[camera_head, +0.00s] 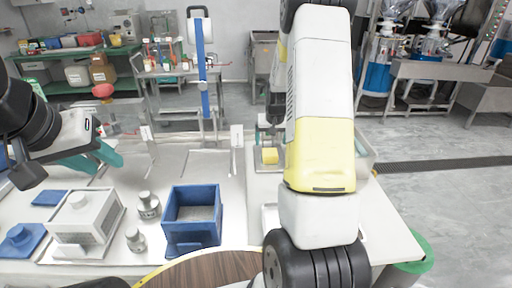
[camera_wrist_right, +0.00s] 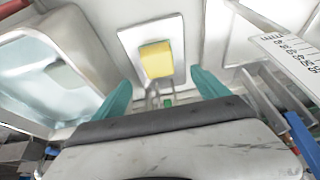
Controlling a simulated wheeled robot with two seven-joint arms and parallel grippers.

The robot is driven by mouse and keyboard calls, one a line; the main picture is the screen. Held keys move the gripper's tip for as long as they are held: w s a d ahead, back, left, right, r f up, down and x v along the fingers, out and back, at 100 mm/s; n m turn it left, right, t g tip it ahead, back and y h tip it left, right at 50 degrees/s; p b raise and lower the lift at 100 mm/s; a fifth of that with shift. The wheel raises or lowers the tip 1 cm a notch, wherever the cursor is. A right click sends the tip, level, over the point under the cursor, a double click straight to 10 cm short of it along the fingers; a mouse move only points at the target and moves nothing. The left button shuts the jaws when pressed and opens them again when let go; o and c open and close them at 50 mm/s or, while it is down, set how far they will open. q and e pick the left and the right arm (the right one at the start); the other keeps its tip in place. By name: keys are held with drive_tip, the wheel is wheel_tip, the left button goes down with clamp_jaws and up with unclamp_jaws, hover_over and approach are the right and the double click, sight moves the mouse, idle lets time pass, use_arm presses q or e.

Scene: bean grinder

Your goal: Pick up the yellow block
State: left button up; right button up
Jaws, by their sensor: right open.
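The yellow block (camera_head: 270,155) lies on a small pale square plate on the white table, just left of my right arm in the head view. In the right wrist view the block (camera_wrist_right: 157,60) lies ahead of and between the teal fingers. My right gripper (camera_wrist_right: 161,92) is open and empty, its fingers apart on either side of the block's line and not seen touching it. In the head view my right arm hides most of that gripper. My left gripper (camera_head: 98,160) is at the left above the table, its teal fingers apart with nothing seen between them.
A blue open box (camera_head: 192,216), a grey-white box (camera_head: 82,222) and two metal weights (camera_head: 148,205) stand on the near left of the table. A ruler-like strip (camera_wrist_right: 288,58) is at right.

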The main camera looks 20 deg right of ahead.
sight(270, 152)
drive_tip(key=x, duration=1)
drive_tip(key=shift+w+d, duration=0.2)
drive_tip(key=shift+d, duration=0.05)
drive_tip(key=shift+r, duration=0.1)
drive_tip(key=c, duration=1.8)
